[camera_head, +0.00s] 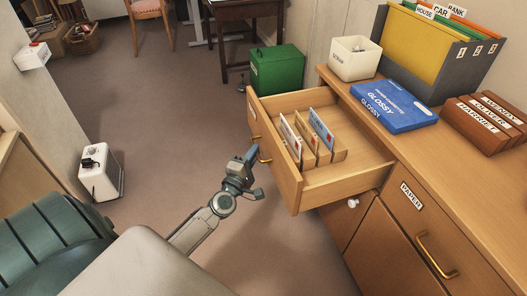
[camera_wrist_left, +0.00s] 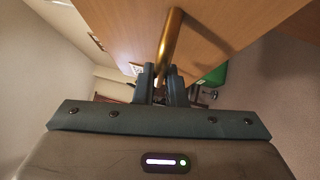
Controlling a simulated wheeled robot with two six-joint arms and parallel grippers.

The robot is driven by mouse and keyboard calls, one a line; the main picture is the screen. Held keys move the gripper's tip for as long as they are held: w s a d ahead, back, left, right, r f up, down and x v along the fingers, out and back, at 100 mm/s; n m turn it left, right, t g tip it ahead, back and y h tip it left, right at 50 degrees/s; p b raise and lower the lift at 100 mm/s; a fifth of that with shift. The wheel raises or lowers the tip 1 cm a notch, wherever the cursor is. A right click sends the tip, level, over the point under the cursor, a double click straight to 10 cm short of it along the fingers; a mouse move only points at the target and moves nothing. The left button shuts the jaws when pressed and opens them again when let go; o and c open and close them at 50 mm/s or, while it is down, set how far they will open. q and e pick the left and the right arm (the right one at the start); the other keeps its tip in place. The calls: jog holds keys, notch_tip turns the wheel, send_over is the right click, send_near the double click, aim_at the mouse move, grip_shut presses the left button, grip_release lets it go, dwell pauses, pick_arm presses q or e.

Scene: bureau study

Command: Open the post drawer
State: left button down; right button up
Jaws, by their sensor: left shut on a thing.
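The post drawer (camera_head: 288,188) stands pulled well out of the wooden bureau. Wooden dividers inside it hold several upright letters (camera_head: 321,130). Its brass handle (camera_head: 256,139) is on the front panel and is partly hidden by my gripper in the head view. My left gripper (camera_head: 252,154) is at the handle, in front of the drawer. In the left wrist view the brass handle (camera_wrist_left: 171,42) runs down between the fingers of my left gripper (camera_wrist_left: 160,82), which is shut on it. My right gripper is not in view.
On the bureau top are a white bin (camera_head: 354,65), a blue box (camera_head: 393,107), a file holder (camera_head: 463,68) and brown named boxes (camera_head: 480,125). A paper drawer (camera_head: 405,215) is shut beside the post drawer. A green box (camera_head: 277,72) stands behind.

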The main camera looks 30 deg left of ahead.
pick_arm(q)
jog(key=shift+s+a+f, duration=0.1)
jog(key=shift+s+a, duration=0.2)
jog(key=shift+s, duration=0.15)
jog(key=c, duration=1.5)
grip_release()
